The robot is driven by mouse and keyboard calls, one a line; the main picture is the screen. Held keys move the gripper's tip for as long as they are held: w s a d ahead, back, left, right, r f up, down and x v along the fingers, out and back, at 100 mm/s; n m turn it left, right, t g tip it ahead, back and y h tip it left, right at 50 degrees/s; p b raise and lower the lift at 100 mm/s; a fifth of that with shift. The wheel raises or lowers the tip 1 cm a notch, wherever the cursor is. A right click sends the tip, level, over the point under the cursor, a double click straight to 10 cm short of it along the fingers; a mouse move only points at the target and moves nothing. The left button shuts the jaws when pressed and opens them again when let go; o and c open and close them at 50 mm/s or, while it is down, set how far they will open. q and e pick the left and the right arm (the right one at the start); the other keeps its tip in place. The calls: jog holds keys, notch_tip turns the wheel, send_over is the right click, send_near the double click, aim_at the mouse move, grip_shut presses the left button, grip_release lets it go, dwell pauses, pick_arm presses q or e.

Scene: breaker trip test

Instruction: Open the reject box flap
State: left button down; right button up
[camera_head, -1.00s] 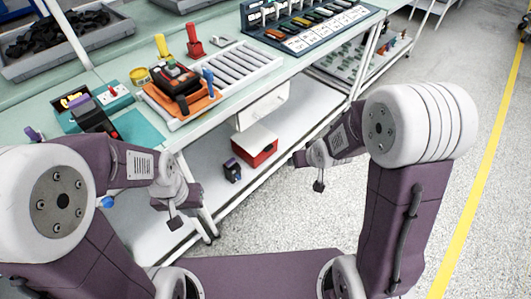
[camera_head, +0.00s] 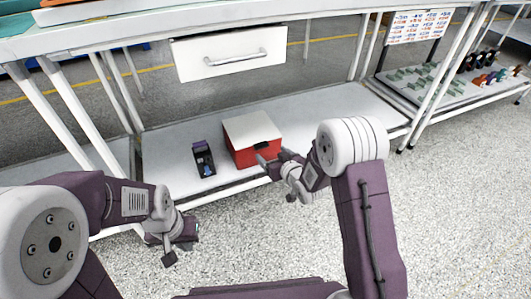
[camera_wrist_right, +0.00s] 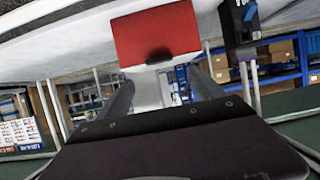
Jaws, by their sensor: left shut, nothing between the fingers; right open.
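The reject box is red with a white top flap (camera_head: 252,130) that lies shut. It stands on the lower shelf, its red front (camera_head: 243,157) facing me. In the right wrist view the red front (camera_wrist_right: 157,32) is at the top, upside down, with the white flap (camera_wrist_right: 147,88) below it. My right gripper (camera_head: 274,174) is open and empty at the box's front right corner; I cannot tell whether it touches. Its fingers (camera_wrist_right: 160,92) flank the flap in the wrist view. My left gripper (camera_head: 178,250) is shut and empty, in front of the shelf at lower left.
A black holder with a blue item (camera_head: 203,158) stands just left of the box; it also shows in the right wrist view (camera_wrist_right: 238,25). A white drawer (camera_head: 228,52) hangs above under the bench top. The shelf (camera_head: 320,118) is clear to the right.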

aim_at(261, 145)
jog(key=b+x, duration=0.2)
jog(key=x, duration=0.2)
jog(key=b+x, duration=0.2)
jog(key=x, duration=0.2)
jog(key=shift+w+f+b, duration=0.1)
jog(key=shift+f+b, duration=0.2)
jog(key=shift+b, duration=0.05)
jog(key=shift+w+a, duration=0.1)
jog(key=shift+w, duration=0.1)
jog(key=shift+r, duration=0.1)
jog(key=shift+c, duration=0.3)
grip_shut()
